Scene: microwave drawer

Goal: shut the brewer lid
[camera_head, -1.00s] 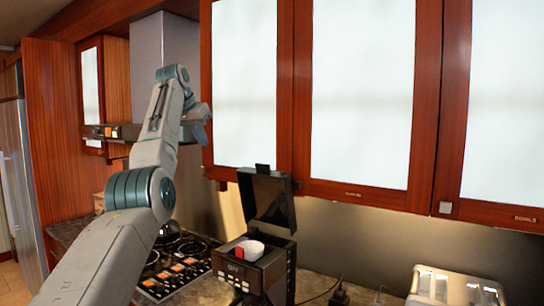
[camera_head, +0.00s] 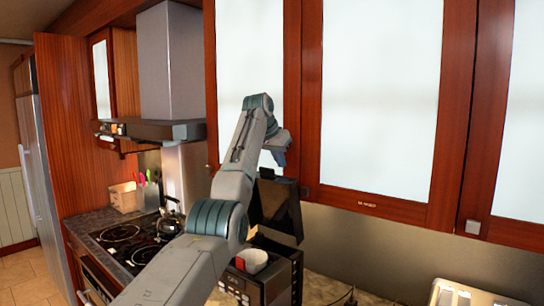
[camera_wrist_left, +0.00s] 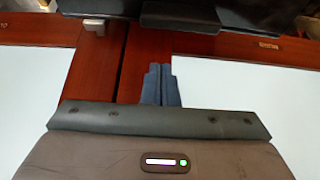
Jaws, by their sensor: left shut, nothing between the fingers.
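The brewer (camera_head: 290,262) is a dark machine on the counter, partly hidden behind my left arm. Its black lid (camera_head: 280,208) stands raised, nearly upright, at the back. A white and red cup or basket (camera_head: 252,261) shows in the open top. My left gripper (camera_head: 280,156) is above the lid, in front of the cabinet doors; a gap to the lid is hard to judge. In the left wrist view its blue fingers (camera_wrist_left: 160,70) are together and empty. A dark panel at the top of that view, probably the lid (camera_wrist_left: 190,14), lies beyond the fingertips. My right gripper is not in view.
Wall cabinets with white panels (camera_head: 378,90) hang close behind and above the brewer. A stove (camera_head: 130,243) with a kettle (camera_head: 171,218) is at left. A toaster (camera_head: 470,293) stands at lower right.

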